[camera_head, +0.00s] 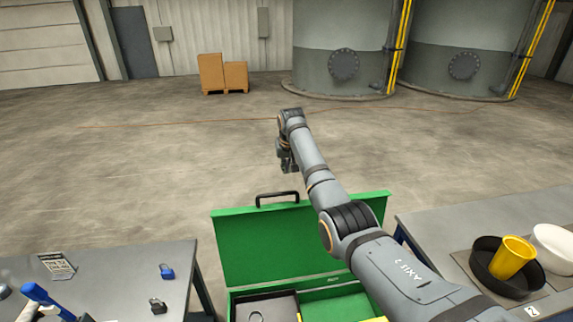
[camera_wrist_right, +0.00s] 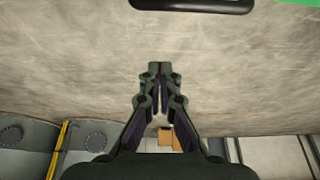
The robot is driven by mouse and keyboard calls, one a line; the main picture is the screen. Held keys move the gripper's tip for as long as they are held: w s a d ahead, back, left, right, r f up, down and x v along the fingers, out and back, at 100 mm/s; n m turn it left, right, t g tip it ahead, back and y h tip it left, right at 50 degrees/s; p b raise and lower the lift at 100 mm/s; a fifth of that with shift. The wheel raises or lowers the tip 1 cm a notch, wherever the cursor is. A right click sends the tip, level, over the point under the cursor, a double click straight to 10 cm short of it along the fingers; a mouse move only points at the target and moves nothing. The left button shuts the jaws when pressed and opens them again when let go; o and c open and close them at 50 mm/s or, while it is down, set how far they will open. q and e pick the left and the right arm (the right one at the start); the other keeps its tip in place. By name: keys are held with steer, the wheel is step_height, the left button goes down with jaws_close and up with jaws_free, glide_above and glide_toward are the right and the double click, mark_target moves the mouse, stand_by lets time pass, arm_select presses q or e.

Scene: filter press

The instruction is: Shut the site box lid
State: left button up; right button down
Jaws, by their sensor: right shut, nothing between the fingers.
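The green site box stands in front of me with its lid (camera_head: 255,240) raised open. The lid leans upright at the far side of the box, and its black handle (camera_head: 277,197) is on the lid's top edge. My right arm reaches over the lid, and my right gripper (camera_head: 287,168) is beyond it, above the floor. In the right wrist view my right gripper (camera_wrist_right: 158,72) is shut and empty, apart from the black handle (camera_wrist_right: 192,4) at the top edge. A green corner of the lid (camera_wrist_right: 298,2) shows there too. My left gripper is not in view.
The open box holds a dark tray (camera_head: 265,308). A left table (camera_head: 120,262) carries padlocks (camera_head: 167,271) and a blue-handled tool (camera_head: 42,298). A right table (camera_head: 440,225) carries a black pan (camera_head: 500,283), a yellow cup (camera_head: 512,257) and a white bowl (camera_head: 555,245).

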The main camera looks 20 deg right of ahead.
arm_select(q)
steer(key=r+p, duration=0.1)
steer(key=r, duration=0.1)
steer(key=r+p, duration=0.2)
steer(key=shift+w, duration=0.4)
arm_select(e)
step_height(320, 180, down, 6)
steer(key=s, duration=0.1)
steer(key=shift+s+a+f, duration=0.15)
steer(key=shift+s+a, duration=0.05)
steer(key=shift+s, duration=0.2)
